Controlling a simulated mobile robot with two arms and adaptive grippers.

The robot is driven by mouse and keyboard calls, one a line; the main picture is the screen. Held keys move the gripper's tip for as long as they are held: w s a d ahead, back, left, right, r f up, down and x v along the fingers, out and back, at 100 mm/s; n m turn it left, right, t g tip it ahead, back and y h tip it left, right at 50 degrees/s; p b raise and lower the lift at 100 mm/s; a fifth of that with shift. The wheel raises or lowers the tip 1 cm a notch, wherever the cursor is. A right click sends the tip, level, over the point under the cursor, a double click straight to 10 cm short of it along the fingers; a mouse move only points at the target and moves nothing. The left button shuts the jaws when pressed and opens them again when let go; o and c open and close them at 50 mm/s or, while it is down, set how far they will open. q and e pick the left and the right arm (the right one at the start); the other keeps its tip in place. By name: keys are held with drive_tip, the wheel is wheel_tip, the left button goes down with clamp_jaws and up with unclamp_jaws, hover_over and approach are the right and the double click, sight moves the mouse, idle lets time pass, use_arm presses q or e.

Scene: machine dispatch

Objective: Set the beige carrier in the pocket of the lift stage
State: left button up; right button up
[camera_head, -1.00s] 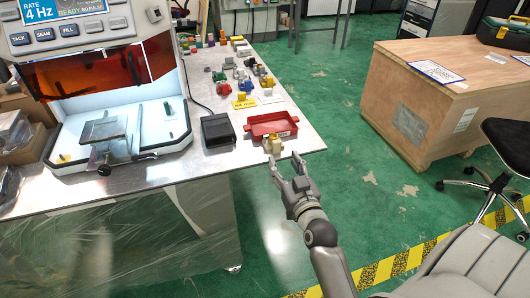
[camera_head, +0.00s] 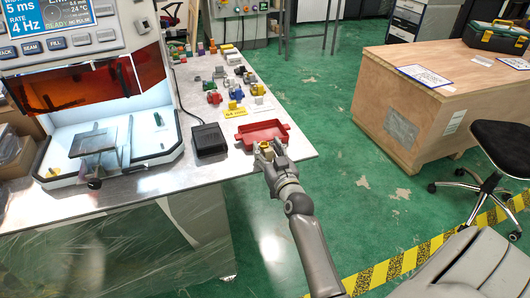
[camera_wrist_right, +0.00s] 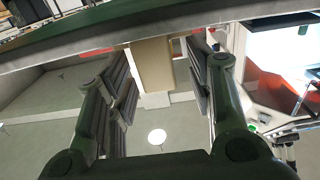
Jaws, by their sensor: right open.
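The beige carrier (camera_wrist_right: 152,65) is between the two open fingers of my right gripper (camera_wrist_right: 160,85) in the right wrist view, with gaps visible on both sides. In the head view, my right gripper (camera_head: 267,156) is at the table's front right corner, around the carrier (camera_head: 265,148), which is partly hidden by the fingers. A brass-coloured part shows on top of the carrier. The lift stage (camera_head: 95,142) appears as a grey plate inside the lit machine at left. Its pocket cannot be made out. My left gripper is not in view.
A red tray (camera_head: 262,133) stands just behind the carrier. A black pedal-like box (camera_head: 209,139) is between the machine and the tray. A wooden crate (camera_head: 420,110) stands across the green floor.

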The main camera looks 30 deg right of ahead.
sight(268, 149)
clamp_jaws()
idle(0.3)
drive_tip(key=shift+r, duration=0.5)
wheel_tip(268, 149, up, 2)
drive_tip(key=shift+r, duration=0.2)
drive_tip(key=s+r+p, duration=0.1)
drive_tip(key=s+r, duration=0.8)
drive_tip(key=s, duration=0.5)
drive_tip(key=shift+d+r, duration=0.2)
drive_tip(key=shift+r, duration=0.1)
